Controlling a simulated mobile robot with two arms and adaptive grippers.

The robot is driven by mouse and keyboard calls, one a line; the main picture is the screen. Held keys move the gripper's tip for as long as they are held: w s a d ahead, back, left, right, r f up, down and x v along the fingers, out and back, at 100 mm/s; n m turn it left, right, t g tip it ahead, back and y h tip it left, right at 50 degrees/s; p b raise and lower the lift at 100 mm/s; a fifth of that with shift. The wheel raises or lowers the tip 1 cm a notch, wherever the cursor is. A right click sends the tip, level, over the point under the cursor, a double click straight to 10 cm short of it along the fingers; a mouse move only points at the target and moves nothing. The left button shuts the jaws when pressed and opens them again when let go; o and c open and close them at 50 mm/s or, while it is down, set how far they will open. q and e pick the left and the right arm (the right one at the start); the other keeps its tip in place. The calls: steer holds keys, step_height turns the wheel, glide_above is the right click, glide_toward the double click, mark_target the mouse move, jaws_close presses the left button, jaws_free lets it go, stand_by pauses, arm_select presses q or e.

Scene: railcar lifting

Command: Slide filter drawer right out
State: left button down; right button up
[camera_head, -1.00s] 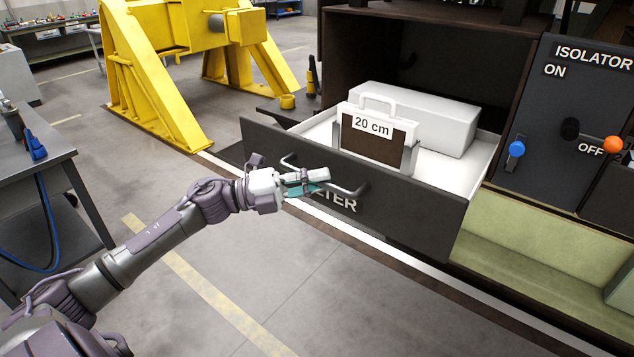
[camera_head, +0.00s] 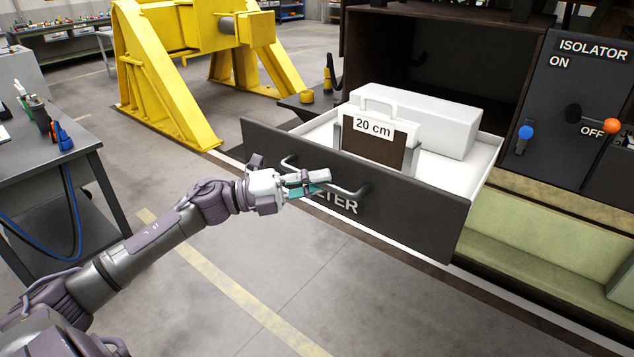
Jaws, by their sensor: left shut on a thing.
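The filter drawer (camera_head: 420,213) is pulled partly out of the dark cabinet (camera_head: 440,55). Its dark front bears lettering, partly hidden by my gripper, that ends in "TER". A bar handle (camera_head: 355,192) runs across the front. My left gripper (camera_head: 308,184) is shut on the handle near its middle. Inside the drawer stand a framed dark filter panel (camera_head: 375,145) with a white top handle and a "20 cm" label, and a long white box (camera_head: 430,120) behind it. My right gripper is not in view.
An isolator panel (camera_head: 570,100) with blue and orange knobs is right of the drawer, above a green ledge (camera_head: 540,230). A yellow stand (camera_head: 165,85) is at the back left. A grey workbench (camera_head: 50,165) is at the left. The floor before the drawer is clear.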

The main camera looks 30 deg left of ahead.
arm_select(q)
steer(key=c, duration=1.1)
jaws_free()
steer(key=shift+c, duration=0.2)
steer(key=v, duration=1.2)
